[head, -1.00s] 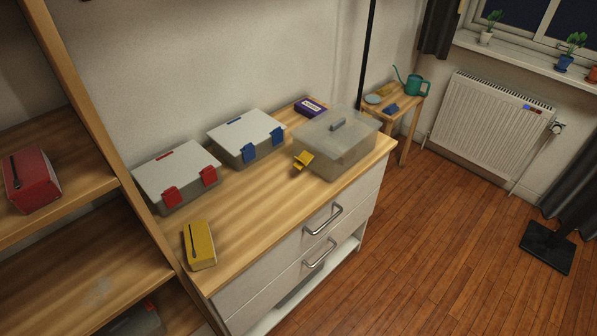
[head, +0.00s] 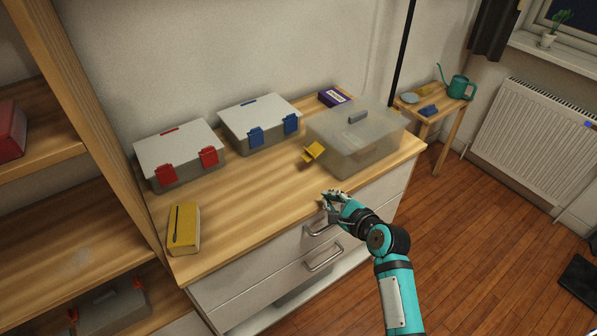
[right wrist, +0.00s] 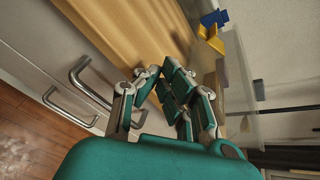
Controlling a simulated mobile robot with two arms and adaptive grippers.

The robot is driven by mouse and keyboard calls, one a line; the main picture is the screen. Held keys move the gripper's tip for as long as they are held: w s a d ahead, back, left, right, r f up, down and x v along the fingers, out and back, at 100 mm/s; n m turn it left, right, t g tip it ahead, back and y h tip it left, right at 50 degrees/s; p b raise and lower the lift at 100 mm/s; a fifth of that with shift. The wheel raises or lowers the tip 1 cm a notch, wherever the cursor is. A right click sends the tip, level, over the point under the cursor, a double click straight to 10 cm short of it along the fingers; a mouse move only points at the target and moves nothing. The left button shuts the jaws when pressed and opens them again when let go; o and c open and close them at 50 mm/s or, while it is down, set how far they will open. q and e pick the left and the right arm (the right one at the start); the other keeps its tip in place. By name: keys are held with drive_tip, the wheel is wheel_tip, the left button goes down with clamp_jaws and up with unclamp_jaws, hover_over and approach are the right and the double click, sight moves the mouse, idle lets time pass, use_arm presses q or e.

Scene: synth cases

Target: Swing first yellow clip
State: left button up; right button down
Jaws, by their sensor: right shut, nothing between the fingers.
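A clear lidded box (head: 365,150) with a grey handle stands at the right end of the wooden dresser top. A yellow clip (head: 315,151) sticks out from its left end. My right gripper (head: 331,197) is shut and empty near the dresser's front edge, below and apart from the clip. Its fingers (right wrist: 165,80) show in the right wrist view. My left gripper is not in view.
A blue-clipped box (head: 260,122) and a red-clipped box (head: 178,153) stand along the wall. Drawer handles (head: 324,257) jut from the front. The middle of the top is clear.

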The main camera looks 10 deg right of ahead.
sight(312, 179)
drive_tip(key=w+r+m, duration=0.1)
drive_tip(key=w+r+m+t, duration=0.1)
drive_tip(key=m, duration=0.1)
drive_tip(key=shift+w+d+r, duration=0.25)
drive_tip(key=shift+d, duration=0.1)
drive_tip(key=x, duration=1)
drive_tip(key=shift+w+r+m, duration=0.1)
drive_tip(key=shift+w+m, duration=0.05)
drive_tip(key=shift+m, duration=0.15)
